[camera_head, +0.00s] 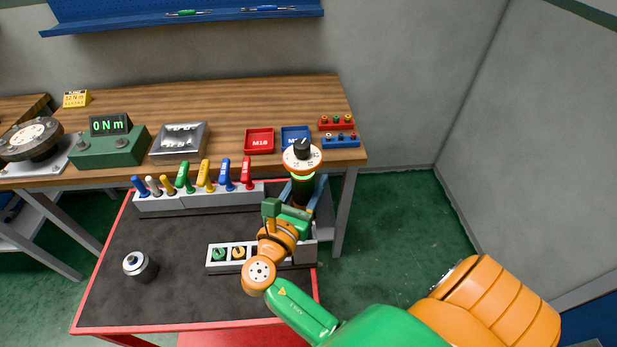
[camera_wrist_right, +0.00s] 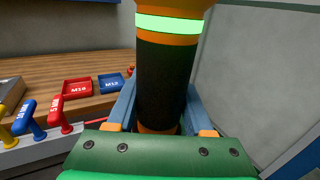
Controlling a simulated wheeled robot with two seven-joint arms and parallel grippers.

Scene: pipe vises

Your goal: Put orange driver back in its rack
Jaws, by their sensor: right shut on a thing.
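The orange driver (camera_head: 303,180) has a black grip, orange bands, a lit green ring and a white dial with a black knob on top. My right gripper (camera_head: 301,196) is shut on its black grip and holds it roughly upright at the cart's far right corner. In the right wrist view the blue fingers flank the grip of the driver (camera_wrist_right: 165,85); its lower end is hidden. A grey rack (camera_head: 212,256) with green and yellow round pieces lies left of my wrist, partly hidden by it. A longer grey rack (camera_head: 190,203) holds several coloured handles. My left gripper is not in view.
The red-edged cart (camera_head: 180,299) has a dark top with free room at front; a silver-black cylinder (camera_head: 140,266) stands at its left. The wooden bench (camera_head: 220,102) behind carries a red M16 tray (camera_head: 259,141), a blue tray (camera_head: 296,134) and a green torque meter (camera_head: 110,147).

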